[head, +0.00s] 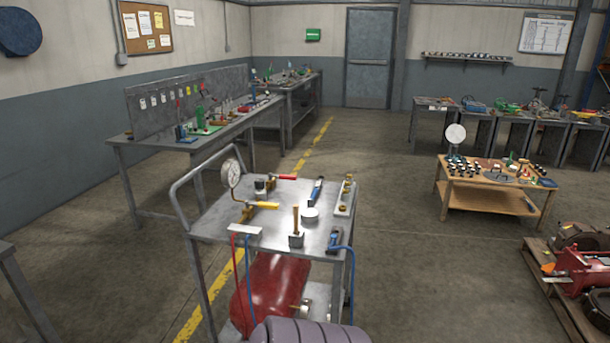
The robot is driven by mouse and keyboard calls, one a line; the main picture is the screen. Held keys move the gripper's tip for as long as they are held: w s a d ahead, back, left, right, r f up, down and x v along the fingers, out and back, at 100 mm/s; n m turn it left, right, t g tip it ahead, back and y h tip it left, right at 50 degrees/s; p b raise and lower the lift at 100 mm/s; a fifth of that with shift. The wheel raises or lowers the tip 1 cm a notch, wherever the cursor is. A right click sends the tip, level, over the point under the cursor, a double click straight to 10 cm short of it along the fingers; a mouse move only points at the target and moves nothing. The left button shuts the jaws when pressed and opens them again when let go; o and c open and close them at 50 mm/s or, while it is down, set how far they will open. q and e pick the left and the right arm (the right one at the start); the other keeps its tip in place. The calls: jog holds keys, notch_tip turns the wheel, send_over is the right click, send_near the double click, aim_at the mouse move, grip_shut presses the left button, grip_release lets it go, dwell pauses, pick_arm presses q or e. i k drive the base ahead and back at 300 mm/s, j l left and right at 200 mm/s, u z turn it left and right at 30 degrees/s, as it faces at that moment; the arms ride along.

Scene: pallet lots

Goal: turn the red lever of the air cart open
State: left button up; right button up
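The air cart (285,226) is a grey metal cart in the middle of the head view, with a tubular handle on its left. The red lever (284,177) lies flat at the back of its top, pointing right from a brass valve (269,184). A yellow lever (262,206) on another brass fitting is nearer, and a round dial gauge (231,173) stands at the left. A red tank (272,292) sits below the top. Neither of my grippers is in view, and nothing touches the red lever.
The cart top also holds a wooden-handled tool (296,225), a white disc (310,215) and blue tools. Red and blue hoses hang at its front. A grey ribbed shape (310,333) is at the bottom edge. A wooden table (500,176) stands right; floor between is clear.

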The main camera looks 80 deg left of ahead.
aim_at(281, 177)
jog(key=u, duration=0.45)
jog(key=j+u, duration=0.1)
jog(key=u, duration=1.35)
jog(key=j+u, duration=0.1)
jog(key=u, duration=0.85)
jog(key=i+j+z, duration=0.15)
jog(key=z, duration=0.35)
jog(key=i+j+z, duration=0.25)
jog(key=z, duration=0.2)
